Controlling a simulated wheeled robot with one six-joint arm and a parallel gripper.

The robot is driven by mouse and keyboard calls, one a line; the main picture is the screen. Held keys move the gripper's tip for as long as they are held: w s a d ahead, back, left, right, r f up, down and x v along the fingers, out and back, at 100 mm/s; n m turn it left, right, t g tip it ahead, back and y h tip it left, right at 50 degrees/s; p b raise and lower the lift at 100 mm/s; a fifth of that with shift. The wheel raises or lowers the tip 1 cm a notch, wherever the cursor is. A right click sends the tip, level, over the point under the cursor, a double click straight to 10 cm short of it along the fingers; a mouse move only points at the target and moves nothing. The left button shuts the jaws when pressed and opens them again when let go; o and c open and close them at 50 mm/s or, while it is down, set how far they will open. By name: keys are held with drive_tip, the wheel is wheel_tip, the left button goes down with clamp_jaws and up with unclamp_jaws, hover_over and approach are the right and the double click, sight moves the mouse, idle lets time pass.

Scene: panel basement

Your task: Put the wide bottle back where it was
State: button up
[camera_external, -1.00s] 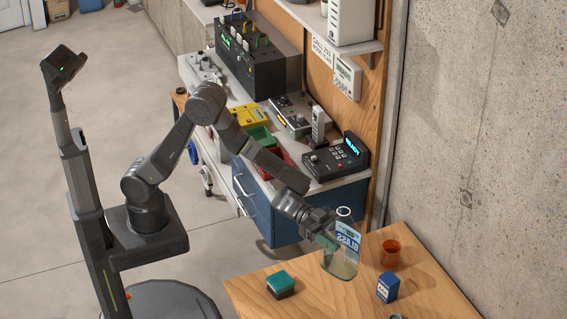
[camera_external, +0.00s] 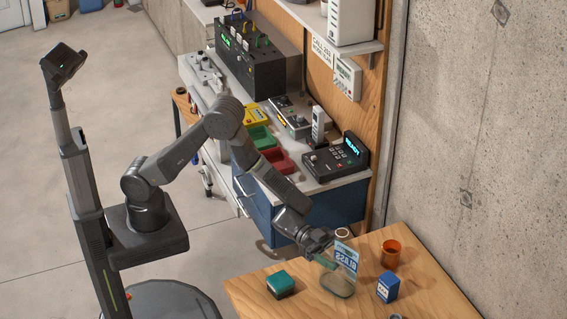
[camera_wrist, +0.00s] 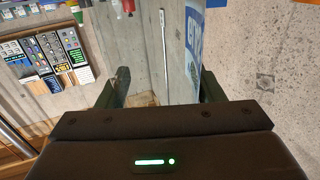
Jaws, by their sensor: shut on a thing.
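The wide bottle (camera_external: 338,283) is clear, with a blue and white glass-cleaner label, and stands upright over the wooden table (camera_external: 250,286). My gripper (camera_external: 328,249) is shut on its upper part from the left. Its base looks at or very near the table top; I cannot tell whether it touches. In the wrist view the two fingers of my gripper (camera_wrist: 165,88) are apart, with the see-through bottle between them and its label (camera_wrist: 194,45) beside the right finger.
An orange cup (camera_external: 390,254) and a blue and white box (camera_external: 388,287) stand right of the bottle. A green-topped sponge-like block (camera_external: 281,284) lies to its left. A blue drawer cabinet (camera_external: 254,194) with devices stands behind. A concrete wall (camera_external: 490,150) rises at the right.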

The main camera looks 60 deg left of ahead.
drive_tip(key=shift+f, duration=0.15)
drive_tip(key=o, duration=1.1)
drive_tip(key=shift+r, duration=0.3)
drive_tip(key=b+v, duration=0.2)
drive_tip(key=v, duration=1)
